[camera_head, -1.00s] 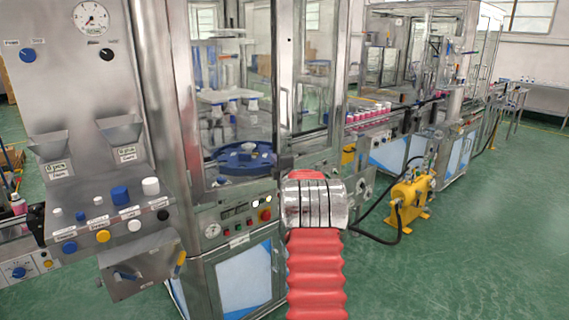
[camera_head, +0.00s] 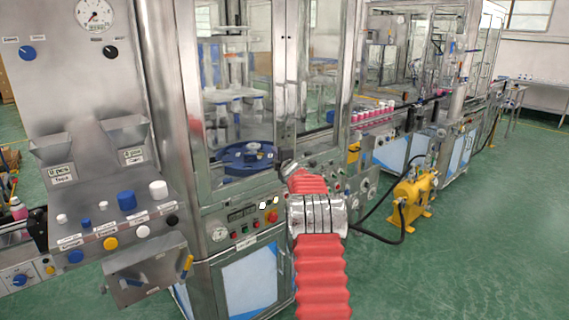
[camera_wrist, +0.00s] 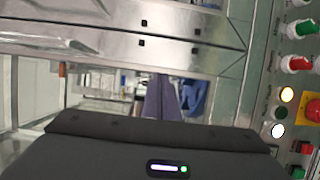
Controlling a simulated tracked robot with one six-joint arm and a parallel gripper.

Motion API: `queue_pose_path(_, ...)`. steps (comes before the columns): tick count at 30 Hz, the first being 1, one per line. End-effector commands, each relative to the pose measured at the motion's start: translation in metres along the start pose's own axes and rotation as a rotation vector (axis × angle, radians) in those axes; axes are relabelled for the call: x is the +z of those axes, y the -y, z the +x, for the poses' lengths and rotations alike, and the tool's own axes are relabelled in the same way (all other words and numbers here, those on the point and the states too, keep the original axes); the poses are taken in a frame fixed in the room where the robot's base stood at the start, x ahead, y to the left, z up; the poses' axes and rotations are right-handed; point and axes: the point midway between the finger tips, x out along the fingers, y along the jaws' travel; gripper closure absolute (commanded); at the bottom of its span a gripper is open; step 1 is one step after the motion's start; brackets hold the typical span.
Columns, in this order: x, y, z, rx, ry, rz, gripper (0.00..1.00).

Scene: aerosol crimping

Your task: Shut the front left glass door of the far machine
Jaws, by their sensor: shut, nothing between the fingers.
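The machine with the blue star wheel (camera_head: 246,155) stands in the middle of the head view. Its front left glass door (camera_head: 237,95) has a metal frame and looks about in line with the machine's front; I cannot tell whether a small gap remains. My gripper (camera_head: 289,168) is near the door's lower right corner, partly hidden by my red-sleeved arm. In the wrist view my gripper (camera_wrist: 162,82) is shut and empty, pointing towards the glass beside two metal frame bars (camera_wrist: 110,38). Contact with the door cannot be told.
A control panel with a red button (camera_head: 272,216) lies just below the door; its knobs and lamps (camera_wrist: 287,95) show at the right of the wrist view. A yellow pump (camera_head: 412,195) with a black hose stands to the right.

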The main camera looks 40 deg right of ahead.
Motion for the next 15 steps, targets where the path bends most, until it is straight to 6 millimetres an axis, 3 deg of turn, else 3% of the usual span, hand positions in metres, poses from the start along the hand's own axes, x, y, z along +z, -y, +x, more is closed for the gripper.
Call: queue_pose_path(15,-0.016,-0.004,0.006,0.008,-0.018,0.0,1.0)
